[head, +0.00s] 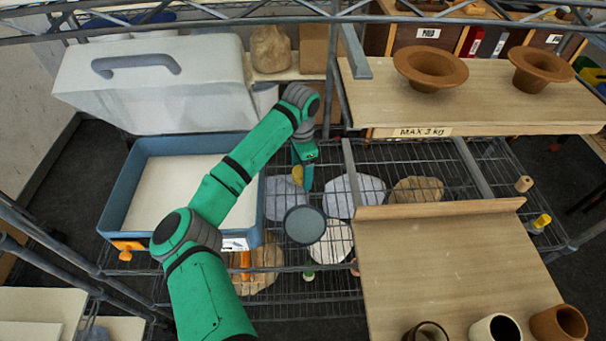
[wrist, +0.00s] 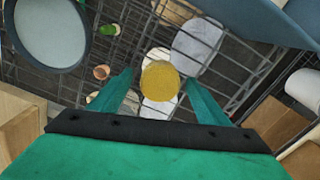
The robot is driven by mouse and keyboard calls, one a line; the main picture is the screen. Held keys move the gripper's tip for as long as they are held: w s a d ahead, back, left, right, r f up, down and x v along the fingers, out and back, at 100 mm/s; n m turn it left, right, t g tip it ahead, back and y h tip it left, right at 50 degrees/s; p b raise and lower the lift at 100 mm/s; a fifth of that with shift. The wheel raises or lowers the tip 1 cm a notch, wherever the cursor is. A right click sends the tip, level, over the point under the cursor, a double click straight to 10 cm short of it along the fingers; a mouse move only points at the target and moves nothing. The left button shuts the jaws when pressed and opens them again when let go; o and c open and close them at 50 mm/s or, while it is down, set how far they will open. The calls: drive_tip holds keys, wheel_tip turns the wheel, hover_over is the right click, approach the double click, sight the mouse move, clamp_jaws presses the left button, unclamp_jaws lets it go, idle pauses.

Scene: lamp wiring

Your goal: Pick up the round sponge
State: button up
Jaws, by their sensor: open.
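The round sponge is a yellow disc (wrist: 159,80) in the wrist view, framed between the tips of my two green fingers. In the head view a small part of the yellow sponge (head: 298,173) shows at the left side of my gripper (head: 306,177), which hides the rest. My gripper also shows in the wrist view (wrist: 157,92); its fingers are apart, one on each side of the sponge. I cannot tell how far the sponge lies beyond the fingertips or whether they touch it.
A wire shelf (head: 375,262) lies below, with pale rounded lumps under or on it. A grey round dish (head: 304,224) is close by. A blue tray (head: 117,218) stands left. A wooden board (head: 450,255) and a raised shelf with terracotta bowls (head: 430,66) bound the right.

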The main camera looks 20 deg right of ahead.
drive_tip(key=shift+a, duration=0.1)
drive_tip(key=c, duration=1.2)
drive_tip(key=shift+f, duration=0.1)
drive_tip(key=shift+c, duration=0.2)
drive_tip(key=shift+d, duration=0.2)
drive_tip(key=shift+a+r, duration=0.25)
drive_tip(key=shift+r, duration=0.35)
drive_tip(key=s+a+r, duration=0.2)
drive_tip(key=s+r, duration=0.4)
drive_tip(key=s+a+r, duration=0.3)
drive_tip(key=s+r, duration=0.3)
drive_tip(key=s, duration=0.1)
drive_tip(key=shift+a, duration=0.25)
drive_tip(key=shift+o, duration=1.3)
drive_tip(key=shift+d, duration=0.15)
drive_tip(key=shift+c, duration=0.4)
